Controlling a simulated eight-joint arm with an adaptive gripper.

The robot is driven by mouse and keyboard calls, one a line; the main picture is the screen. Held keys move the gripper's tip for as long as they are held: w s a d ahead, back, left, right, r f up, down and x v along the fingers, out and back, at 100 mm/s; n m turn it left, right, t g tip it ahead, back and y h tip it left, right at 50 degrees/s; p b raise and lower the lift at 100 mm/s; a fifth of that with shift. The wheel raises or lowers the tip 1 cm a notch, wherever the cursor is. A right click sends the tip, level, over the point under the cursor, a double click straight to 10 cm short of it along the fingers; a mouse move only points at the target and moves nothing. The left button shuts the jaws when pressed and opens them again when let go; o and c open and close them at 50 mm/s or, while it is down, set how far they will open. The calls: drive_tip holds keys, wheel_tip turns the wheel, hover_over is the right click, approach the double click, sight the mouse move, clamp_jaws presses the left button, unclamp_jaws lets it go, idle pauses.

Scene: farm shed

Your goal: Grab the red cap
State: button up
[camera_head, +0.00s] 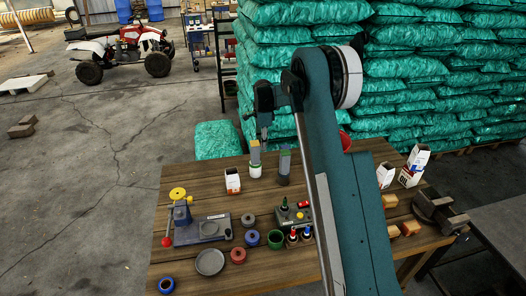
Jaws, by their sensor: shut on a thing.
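My gripper (264,132) is dark and hangs from the end of my raised arm, above the back edge of the wooden table. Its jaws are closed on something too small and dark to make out. A red rounded thing (346,141) shows partly behind my arm; most of it is hidden, so I cannot tell if it is the cap. A small round red piece with a dark middle (238,256) lies on the front part of the table, well apart from my gripper. A small bottle with a red top (294,231) stands near the middle.
White cartons (411,178) and a dark vise (440,212) stand right. Green sacks (300,50) rise behind.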

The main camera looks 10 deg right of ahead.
drive_tip(key=shift+r, duration=1.6)
